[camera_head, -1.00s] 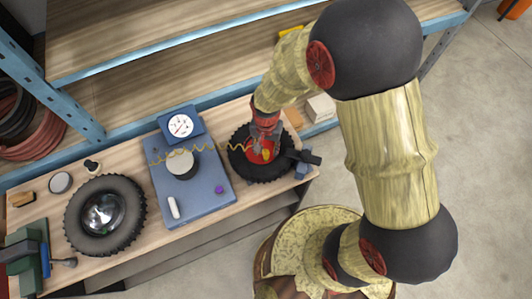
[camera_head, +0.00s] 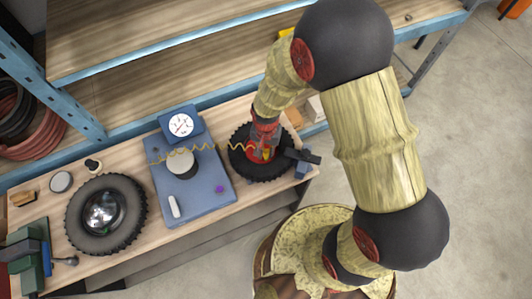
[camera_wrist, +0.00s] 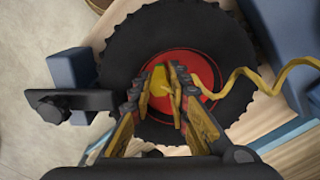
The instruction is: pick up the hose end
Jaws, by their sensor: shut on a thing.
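A thin yellow coiled hose (camera_head: 215,147) runs from the blue gauge unit (camera_head: 190,170) to the right-hand tyre (camera_head: 244,164). In the wrist view the hose (camera_wrist: 268,88) comes in from the right and ends at a yellow hose end (camera_wrist: 160,80) over the red hub (camera_wrist: 205,70) of the tyre (camera_wrist: 120,50). My gripper (camera_wrist: 165,92) is shut on the hose end, with its fingers on either side of it. In the head view my gripper (camera_head: 263,152) is over the tyre's middle and partly hides it. I cannot tell whether the hose end touches the hub.
Another tyre with a shiny hub (camera_head: 105,212) lies on the left of the bench. A green vise (camera_head: 28,262) stands at the left end. A dark handled tool (camera_head: 303,156) is close right of the right-hand tyre. Blue shelving (camera_head: 90,125) stands behind.

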